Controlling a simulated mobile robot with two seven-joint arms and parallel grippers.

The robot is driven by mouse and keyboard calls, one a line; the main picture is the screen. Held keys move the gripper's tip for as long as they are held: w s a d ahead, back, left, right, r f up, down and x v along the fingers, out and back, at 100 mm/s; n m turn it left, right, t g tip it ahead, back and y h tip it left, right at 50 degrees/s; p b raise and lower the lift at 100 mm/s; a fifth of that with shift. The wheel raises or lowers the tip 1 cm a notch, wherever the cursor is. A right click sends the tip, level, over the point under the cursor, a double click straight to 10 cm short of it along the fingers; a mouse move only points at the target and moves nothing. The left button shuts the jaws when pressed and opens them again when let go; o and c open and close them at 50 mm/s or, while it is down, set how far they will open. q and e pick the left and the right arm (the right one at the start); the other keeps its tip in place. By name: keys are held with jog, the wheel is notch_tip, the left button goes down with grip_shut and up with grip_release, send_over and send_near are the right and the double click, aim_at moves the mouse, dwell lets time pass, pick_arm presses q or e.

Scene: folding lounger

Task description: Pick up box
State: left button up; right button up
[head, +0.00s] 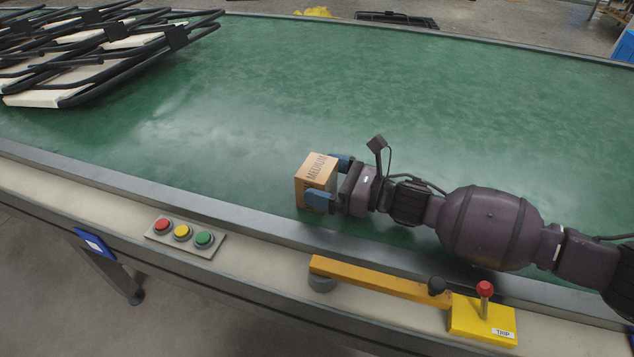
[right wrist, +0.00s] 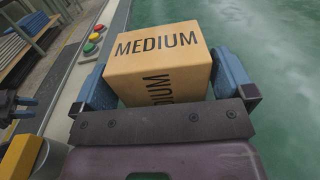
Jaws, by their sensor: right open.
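A small tan cardboard box (head: 316,172) marked "MEDIUM" sits on the green conveyor belt near its front rail. My right gripper (head: 328,180) reaches it from the right, with one blue finger on the near side and one on the far side. In the right wrist view the box (right wrist: 158,62) stands between the two open fingers (right wrist: 160,85), and small gaps seem to show beside it. Whether either finger touches the box I cannot tell. My left gripper is not in view.
Folded loungers with black frames (head: 110,50) lie on the belt at the far left. A button panel (head: 184,237) and a yellow lever unit (head: 482,318) marked "TRIP" sit on the front ledge. The belt (head: 260,90) behind the box is clear.

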jog(key=shift+x, duration=1)
jog(key=shift+c, duration=0.5)
jog(key=c, duration=0.7)
